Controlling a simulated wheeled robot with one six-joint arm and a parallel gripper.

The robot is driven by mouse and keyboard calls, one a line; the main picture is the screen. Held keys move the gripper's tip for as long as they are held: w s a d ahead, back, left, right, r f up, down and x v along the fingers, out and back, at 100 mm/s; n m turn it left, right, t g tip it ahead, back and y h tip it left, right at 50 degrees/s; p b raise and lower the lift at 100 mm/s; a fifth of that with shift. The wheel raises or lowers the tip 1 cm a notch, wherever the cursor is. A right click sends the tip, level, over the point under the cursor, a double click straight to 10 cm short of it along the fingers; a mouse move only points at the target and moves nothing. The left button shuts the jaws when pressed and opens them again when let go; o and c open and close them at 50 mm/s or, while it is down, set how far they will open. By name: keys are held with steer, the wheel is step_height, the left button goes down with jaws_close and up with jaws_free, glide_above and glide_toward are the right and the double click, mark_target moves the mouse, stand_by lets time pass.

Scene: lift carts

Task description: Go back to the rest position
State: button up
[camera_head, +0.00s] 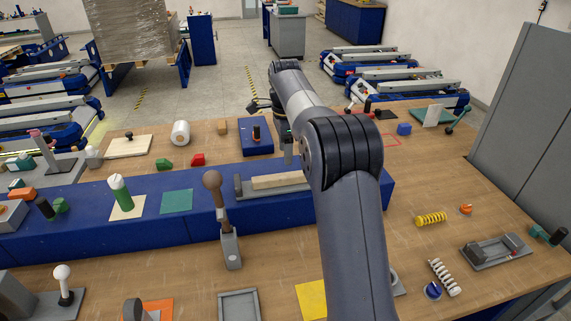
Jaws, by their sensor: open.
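My arm rises from the bottom right of the view, bends at a dark elbow and reaches back over the workbench (420,185). My gripper (288,154) is small in the picture, beyond the forearm and partly hidden by it. It is open, and I see nothing held in it. It hangs near a blue block (256,138) with a dark knob and behind a grey holder with a wooden bar (278,181). I cannot tell its exact height above the bench.
A yellow spring (431,219) and a grey fixture (495,251) lie at right. A grey cabinet (530,120) borders the right side. Lift carts stand behind.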

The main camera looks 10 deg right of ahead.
mark_target(286, 175)
steer(key=shift+r, duration=0.8)
step_height(286, 175, down, 11)
steer(key=shift+r+p, duration=0.1)
steer(key=shift+p, duration=0.4)
steer(key=shift+r, duration=0.45)
